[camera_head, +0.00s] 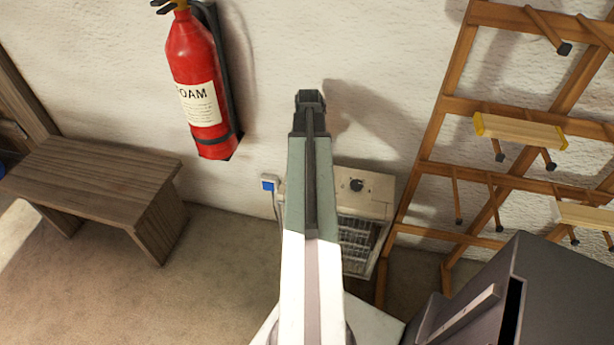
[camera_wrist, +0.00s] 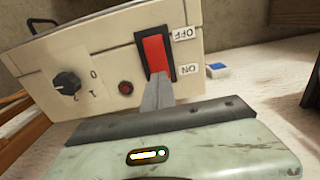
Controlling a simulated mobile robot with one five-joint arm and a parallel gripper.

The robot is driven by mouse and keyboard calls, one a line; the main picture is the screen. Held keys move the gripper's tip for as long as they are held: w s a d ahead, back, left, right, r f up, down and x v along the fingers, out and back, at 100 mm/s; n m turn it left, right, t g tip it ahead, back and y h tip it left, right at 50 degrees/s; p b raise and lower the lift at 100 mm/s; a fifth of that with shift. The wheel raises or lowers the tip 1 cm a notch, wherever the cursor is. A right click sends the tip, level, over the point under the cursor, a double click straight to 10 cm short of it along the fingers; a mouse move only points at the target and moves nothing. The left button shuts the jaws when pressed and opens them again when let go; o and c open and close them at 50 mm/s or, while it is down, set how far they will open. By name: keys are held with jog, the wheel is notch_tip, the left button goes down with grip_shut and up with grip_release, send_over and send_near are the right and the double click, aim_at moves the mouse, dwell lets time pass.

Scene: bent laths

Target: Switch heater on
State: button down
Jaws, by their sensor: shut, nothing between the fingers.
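The heater (camera_head: 366,203) is a cream box with a grille, standing by the wall behind my arm in the head view. Its panel (camera_wrist: 104,65) fills the upper wrist view, with a red rocker switch (camera_wrist: 154,52) in a black frame. The upside-down label OFF is beside the switch's upper end and ON beside its lower end. A small dark red lamp (camera_wrist: 126,87) and a black dial (camera_wrist: 67,84) are to the left. My gripper (camera_wrist: 159,80) is shut and empty, its tips at the switch's lower end. I cannot tell whether they touch. It also shows in the head view (camera_head: 310,98).
A blue and white box (camera_head: 269,183) is just left of the heater. A wooden rack (camera_head: 440,130) and a dark grey cabinet (camera_head: 480,290) stand at the right.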

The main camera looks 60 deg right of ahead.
jog(key=shift+f+b, duration=1)
dwell(0.9)
jog(key=shift+r, duration=0.1)
notch_tip(320, 180, up, 7)
jog(key=p, duration=0.7)
